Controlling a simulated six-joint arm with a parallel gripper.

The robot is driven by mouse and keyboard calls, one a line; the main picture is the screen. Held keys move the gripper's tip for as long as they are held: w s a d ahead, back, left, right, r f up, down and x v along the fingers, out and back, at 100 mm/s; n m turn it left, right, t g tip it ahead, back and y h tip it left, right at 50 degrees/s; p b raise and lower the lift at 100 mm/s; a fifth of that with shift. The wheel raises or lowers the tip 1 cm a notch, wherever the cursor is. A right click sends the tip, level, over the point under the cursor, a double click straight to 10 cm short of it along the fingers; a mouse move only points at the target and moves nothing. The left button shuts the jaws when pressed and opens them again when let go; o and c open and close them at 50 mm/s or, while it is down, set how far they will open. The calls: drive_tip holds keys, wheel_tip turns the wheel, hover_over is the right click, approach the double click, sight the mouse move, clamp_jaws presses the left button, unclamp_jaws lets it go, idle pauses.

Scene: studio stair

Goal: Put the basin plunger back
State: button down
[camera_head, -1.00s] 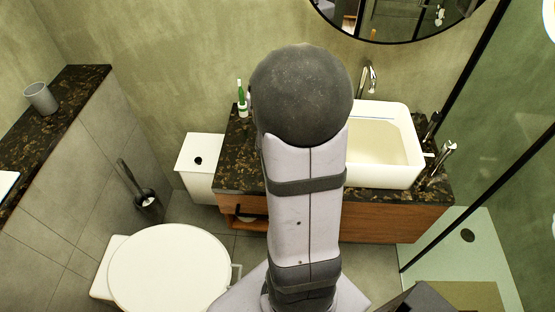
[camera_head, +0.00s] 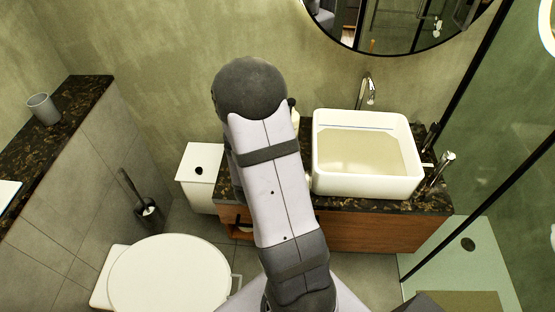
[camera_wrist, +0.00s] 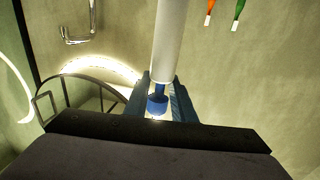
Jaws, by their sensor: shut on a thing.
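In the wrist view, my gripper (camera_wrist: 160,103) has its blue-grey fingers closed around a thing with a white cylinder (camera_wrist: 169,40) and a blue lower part. I take this to be the basin plunger, but its rubber cup is not clearly visible. In the head view, my arm hides the gripper and most of what it holds. The white basin (camera_head: 367,187) stands on the dark speckled counter (camera_head: 432,199), to the right of my arm.
A chrome tap (camera_head: 367,90) rises behind the basin, and chrome fittings (camera_head: 441,168) stand at its right. A white bin (camera_head: 198,183), a toilet brush (camera_head: 148,213) and the toilet lid (camera_head: 170,275) are on the left. A round mirror (camera_head: 400,28) hangs above. Orange (camera_wrist: 209,12) and green (camera_wrist: 238,14) toothbrushes show in the wrist view.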

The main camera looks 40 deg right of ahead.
drive_tip(key=shift+w+f, duration=0.1)
drive_tip(key=shift+f, duration=4.6)
drive_tip(key=c, duration=1.5)
unclamp_jaws()
drive_tip(key=shift+a+f, duration=0.1)
drive_tip(key=shift+s+a, duration=0.4)
drive_tip(key=shift+a, duration=0.1)
drive_tip(key=shift+p+v, duration=0.8)
drive_tip(key=shift+v, duration=4.5)
